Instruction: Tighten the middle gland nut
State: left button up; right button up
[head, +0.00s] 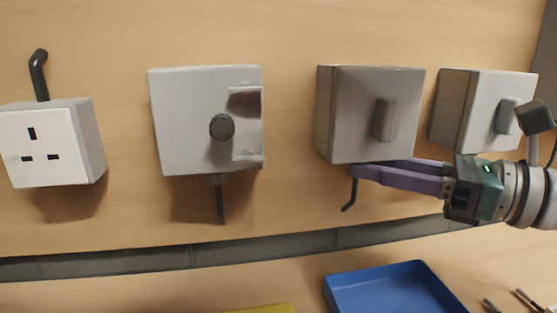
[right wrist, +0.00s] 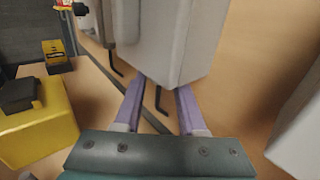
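Three grey boxes hang on the wooden wall. The middle box (head: 336,115) has a raised grey handle and a bent black cable (head: 350,195) below it. Its gland nut is hidden behind the box's lower edge and my fingers. My right gripper (head: 357,172) reaches in from the right, its purple fingers just under this box. In the right wrist view my gripper (right wrist: 160,90) has its fingers apart, one on each side of the cable (right wrist: 159,101), with the box (right wrist: 175,45) above. Contact with the nut cannot be seen. My left gripper is not in view.
The left box (head: 185,120) has a round black knob and a cable gland (head: 217,180) below. The right box (head: 455,110) is close behind my wrist. A white socket (head: 40,145) is at far left. A grey rail (head: 150,260), blue tray (head: 390,285) and yellow thing (head: 262,309) lie below.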

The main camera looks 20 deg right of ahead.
jog(key=o, duration=0.3)
